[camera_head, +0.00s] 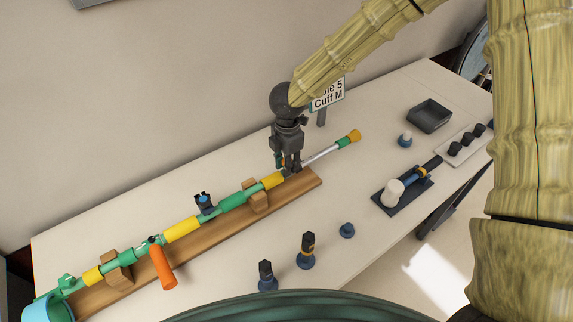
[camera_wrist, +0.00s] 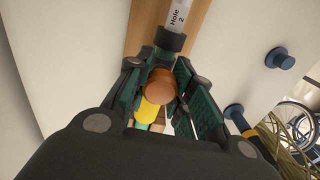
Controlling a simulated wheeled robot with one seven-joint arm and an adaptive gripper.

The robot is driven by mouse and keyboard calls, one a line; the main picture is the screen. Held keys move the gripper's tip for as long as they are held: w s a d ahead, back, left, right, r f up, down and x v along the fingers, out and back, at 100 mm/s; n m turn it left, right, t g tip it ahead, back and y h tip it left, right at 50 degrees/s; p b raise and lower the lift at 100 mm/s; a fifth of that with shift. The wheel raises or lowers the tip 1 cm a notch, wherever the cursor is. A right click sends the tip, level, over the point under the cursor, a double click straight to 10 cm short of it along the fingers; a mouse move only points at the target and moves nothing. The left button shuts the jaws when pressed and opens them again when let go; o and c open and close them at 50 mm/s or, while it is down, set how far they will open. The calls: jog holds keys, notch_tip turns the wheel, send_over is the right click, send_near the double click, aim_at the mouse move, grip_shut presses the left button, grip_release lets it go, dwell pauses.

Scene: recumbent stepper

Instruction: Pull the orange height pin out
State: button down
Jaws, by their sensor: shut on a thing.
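A green and yellow crutch (camera_head: 182,230) lies on wooden supports along a wooden board, with a teal cuff (camera_head: 48,308) at lower left and an orange handle (camera_head: 162,266). My gripper (camera_head: 288,169) points down over the joint between the outer and inner tube. In the wrist view, the round orange pin head (camera_wrist: 161,84) sits between my gripper's green-padded fingers (camera_wrist: 165,95), which are shut on it. The tube beyond is labelled "Hole 2". The pin's shaft is hidden beneath its head.
To the right are a dark tray (camera_head: 430,116), a dark mat (camera_head: 390,196) with a white-headed tool and small black knobs. Two dark upright pieces (camera_head: 307,250) stand near the front edge.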

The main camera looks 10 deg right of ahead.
jog(key=shift+r+p, duration=0.5)
jog(key=shift+r, duration=0.2)
dwell(0.7)
jog(key=shift+r+p, duration=0.95)
jog(key=shift+r, duration=0.4)
jog(key=shift+r, duration=0.1)
jog(key=shift+r+p, duration=1.1)
jog(key=shift+r, duration=0.3)
